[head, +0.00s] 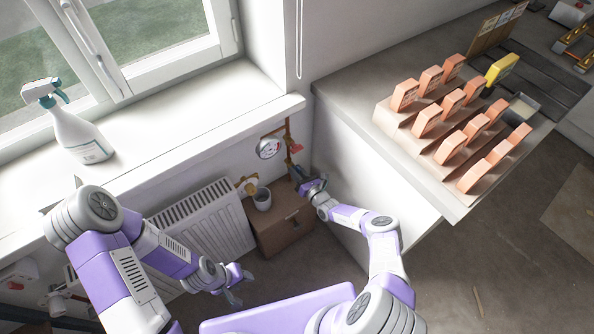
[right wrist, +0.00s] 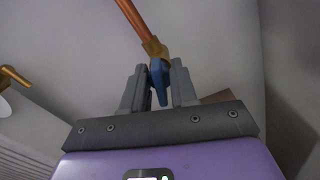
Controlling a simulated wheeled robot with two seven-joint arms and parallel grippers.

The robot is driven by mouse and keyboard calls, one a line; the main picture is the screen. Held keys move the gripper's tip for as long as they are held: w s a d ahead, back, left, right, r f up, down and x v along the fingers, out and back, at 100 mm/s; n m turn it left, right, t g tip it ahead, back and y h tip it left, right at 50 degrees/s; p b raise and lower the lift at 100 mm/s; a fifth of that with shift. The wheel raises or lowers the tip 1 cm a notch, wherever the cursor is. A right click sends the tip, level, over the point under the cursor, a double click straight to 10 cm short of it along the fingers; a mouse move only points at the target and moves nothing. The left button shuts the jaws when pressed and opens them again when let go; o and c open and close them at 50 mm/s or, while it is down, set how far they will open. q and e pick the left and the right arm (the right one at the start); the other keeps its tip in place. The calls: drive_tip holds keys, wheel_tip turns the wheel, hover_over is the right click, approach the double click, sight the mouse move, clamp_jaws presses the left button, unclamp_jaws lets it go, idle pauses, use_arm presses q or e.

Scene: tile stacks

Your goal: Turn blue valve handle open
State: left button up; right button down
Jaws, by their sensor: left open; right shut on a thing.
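The blue valve handle (right wrist: 159,84) shows in the right wrist view, hanging down below a brass fitting (right wrist: 154,49) on a copper pipe (right wrist: 133,20). My right gripper (right wrist: 160,76) is shut on the handle, with one finger on each side. In the head view my right gripper (head: 309,187) is low by the wall corner, and it hides the handle there. My left gripper (head: 238,285) is open and empty, low in front of the radiator.
A white radiator (head: 206,222) is further left. A counter with orange tiles (head: 405,95) is on the right.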

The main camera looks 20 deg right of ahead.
drive_tip(key=shift+n+p, duration=0.5)
drive_tip(key=shift+n, duration=1.4)
drive_tip(key=c, duration=0.9)
unclamp_jaws()
drive_tip(key=p+v, duration=0.3)
drive_tip(key=v, duration=0.4)
drive_tip(key=shift+s, duration=0.3)
